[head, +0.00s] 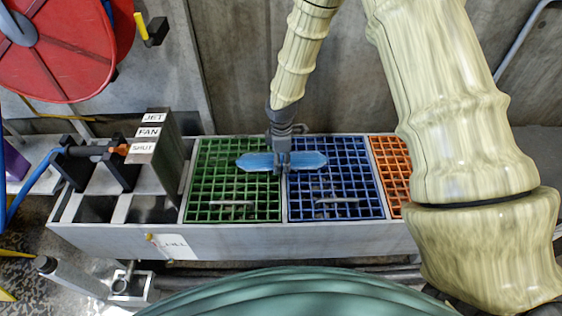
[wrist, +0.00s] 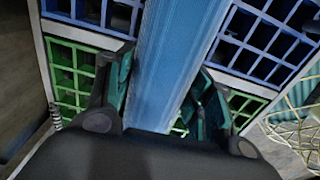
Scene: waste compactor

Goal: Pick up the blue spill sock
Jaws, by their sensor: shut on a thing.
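The blue spill sock (head: 308,160) is a long light-blue piece with tapered ends, seen in the head view lying crosswise over the border between the green grate and the blue grate. My gripper (head: 281,160) comes down from above and is shut on it near its middle. In the wrist view the sock (wrist: 178,50) runs up between the two dark fingers of my gripper (wrist: 160,100). I cannot tell whether the sock touches the grates or is held just above them.
The green grate (head: 212,187) and blue grate (head: 345,186) have small handles. An orange grate (head: 388,168) sits at right, partly behind my arm. A post labelled JET, FAN, SHUT (head: 160,157) stands left of the green grate. A red disc (head: 66,50) is at upper left.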

